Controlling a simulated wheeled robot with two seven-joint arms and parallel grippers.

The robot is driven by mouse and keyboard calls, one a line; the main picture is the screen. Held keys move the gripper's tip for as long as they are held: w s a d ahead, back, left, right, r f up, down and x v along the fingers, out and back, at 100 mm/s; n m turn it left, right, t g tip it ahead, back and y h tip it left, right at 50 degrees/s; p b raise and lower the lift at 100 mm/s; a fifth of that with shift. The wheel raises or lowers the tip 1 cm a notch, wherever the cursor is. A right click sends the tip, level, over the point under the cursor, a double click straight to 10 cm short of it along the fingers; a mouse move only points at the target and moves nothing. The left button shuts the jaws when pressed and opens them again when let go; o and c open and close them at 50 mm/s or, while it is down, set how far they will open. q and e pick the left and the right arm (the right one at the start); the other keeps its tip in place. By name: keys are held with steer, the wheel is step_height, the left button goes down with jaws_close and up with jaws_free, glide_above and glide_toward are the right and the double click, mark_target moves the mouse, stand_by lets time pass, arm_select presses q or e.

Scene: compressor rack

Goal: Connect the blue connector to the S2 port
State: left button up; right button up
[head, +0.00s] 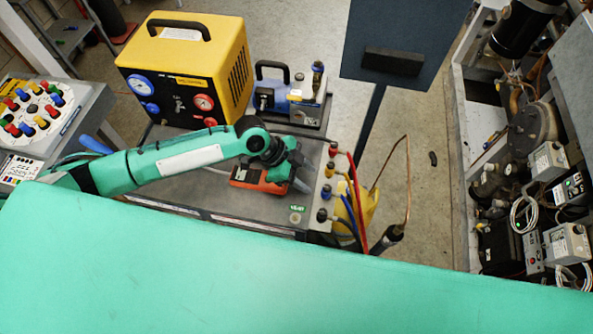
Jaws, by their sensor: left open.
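My left gripper (296,180) is at the end of the teal arm, above the right part of a grey cart top (215,196). It is open, and its fingertips are small and partly hidden by the wrist. A blue-coloured connector (326,193) sits in a row of coloured fittings along the cart's right edge, a little right of the gripper and apart from it. I cannot tell whether it is the task's connector. No S2 label is readable, so I cannot pick out that port. My right gripper is not in view.
An orange-red device (258,179) lies under the left wrist. A yellow machine (187,70) and a blue pump (291,97) stand behind. Red and blue hoses and a copper tube (407,185) rise right of the cart. The compressor rack (540,150) is far right, with floor between.

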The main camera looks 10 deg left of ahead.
mark_target(327, 186)
arm_select(q)
steer(key=b+x, duration=0.2)
steer(key=x, duration=0.3)
steer(key=shift+d+f, duration=0.1)
steer(key=shift+f, duration=0.15)
steer(key=shift+b+x, duration=0.55)
steer(key=shift+x, duration=0.3)
steer(key=shift+d, duration=0.1)
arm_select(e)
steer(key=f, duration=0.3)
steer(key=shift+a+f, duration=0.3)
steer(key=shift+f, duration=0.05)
arm_select(q)
steer(key=c, duration=0.8)
steer(key=shift+c, duration=0.3)
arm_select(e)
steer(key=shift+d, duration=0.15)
arm_select(q)
steer(key=shift+r, duration=0.25)
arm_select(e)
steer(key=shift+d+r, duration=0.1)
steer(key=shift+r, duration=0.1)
